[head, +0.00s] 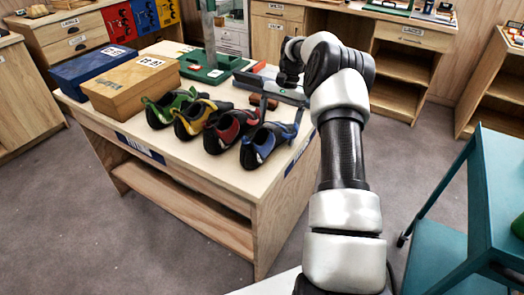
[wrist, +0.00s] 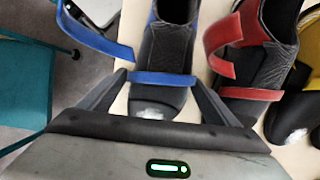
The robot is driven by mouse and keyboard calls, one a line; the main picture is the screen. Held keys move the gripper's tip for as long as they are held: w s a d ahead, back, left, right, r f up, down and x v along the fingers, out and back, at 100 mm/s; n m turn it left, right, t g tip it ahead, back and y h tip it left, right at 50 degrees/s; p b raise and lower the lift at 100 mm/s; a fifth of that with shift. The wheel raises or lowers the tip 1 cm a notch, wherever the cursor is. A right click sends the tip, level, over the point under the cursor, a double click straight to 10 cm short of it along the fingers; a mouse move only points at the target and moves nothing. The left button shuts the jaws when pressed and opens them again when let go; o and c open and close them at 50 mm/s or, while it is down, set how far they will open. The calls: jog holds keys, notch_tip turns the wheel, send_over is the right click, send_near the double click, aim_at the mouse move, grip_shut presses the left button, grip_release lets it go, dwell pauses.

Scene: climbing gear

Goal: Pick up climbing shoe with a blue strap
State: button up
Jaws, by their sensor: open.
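The climbing shoe with a blue strap (head: 262,143) stands at the right end of a row of shoes on the wooden table in the head view. In the wrist view the dark shoe (wrist: 167,50) lies between the fingers, its blue band crossing near the fingertips and a loose blue strap end curving off to the left. My gripper (wrist: 158,76) is open, with one finger on each side of the shoe. I cannot tell whether the fingers touch it. In the head view the fingers cannot be made out.
A red-strapped shoe (head: 232,128) stands close beside it, near the right finger in the wrist view. Yellow (head: 201,117) and green (head: 174,106) shoes follow. A wooden box (head: 133,86) and a blue box (head: 92,69) occupy the table's left. A teal cart (head: 465,190) stands at right.

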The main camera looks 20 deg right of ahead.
jog(key=c, duration=1.2)
